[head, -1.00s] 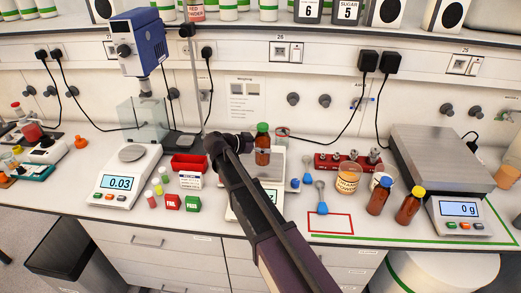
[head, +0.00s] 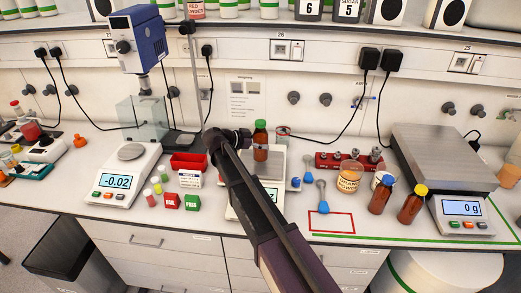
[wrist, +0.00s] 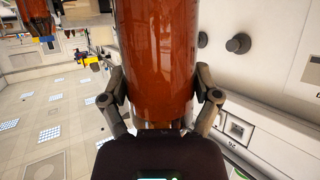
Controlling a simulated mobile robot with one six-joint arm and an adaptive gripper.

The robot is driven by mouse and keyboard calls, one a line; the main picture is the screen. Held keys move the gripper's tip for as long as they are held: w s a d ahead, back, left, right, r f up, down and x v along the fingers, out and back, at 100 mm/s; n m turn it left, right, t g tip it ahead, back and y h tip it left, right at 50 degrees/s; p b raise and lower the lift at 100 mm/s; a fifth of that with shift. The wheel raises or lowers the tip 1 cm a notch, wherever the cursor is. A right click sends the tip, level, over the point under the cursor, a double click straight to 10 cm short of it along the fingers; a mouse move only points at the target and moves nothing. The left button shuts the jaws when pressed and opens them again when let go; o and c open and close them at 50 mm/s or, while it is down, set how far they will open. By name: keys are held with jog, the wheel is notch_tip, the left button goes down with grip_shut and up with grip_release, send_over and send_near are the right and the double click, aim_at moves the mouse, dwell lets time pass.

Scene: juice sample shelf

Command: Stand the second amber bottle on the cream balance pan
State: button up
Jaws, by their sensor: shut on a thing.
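An amber bottle with a green cap (head: 261,142) is upright in my gripper (head: 246,141). In the wrist view the amber bottle (wrist: 157,50) fills the space between the two fingers of my gripper (wrist: 161,92), which close on its sides. In the head view the bottle overlaps the pale pan (head: 277,170) of the middle balance, which my arm partly hides. I cannot tell whether its base touches the pan. Two more amber bottles stand at the right, one with a blue cap (head: 381,195) and one with a yellow cap (head: 411,204).
A balance with a round pan (head: 131,152) stands left, and a large steel-topped balance (head: 445,160) right. A red weight block (head: 335,163), a tan-filled jar (head: 349,178) and blue-handled spoons (head: 322,200) are right of my arm. A red bin (head: 188,162) is left.

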jog(key=shift+f+b, duration=0.75)
jog(key=shift+f, duration=0.3)
jog(key=shift+f, duration=0.1)
jog(key=o, duration=1.1)
jog(key=shift+o, duration=0.2)
jog(key=shift+s+a+r, duration=0.15)
jog(key=shift+a+r, duration=0.05)
jog(key=shift+r, duration=0.1)
jog(key=p+v, duration=0.4)
jog(key=v, duration=0.7)
jog(key=shift+a+p, duration=0.25)
jog(key=shift+p, duration=0.05)
jog(key=shift+s+d, duration=0.1)
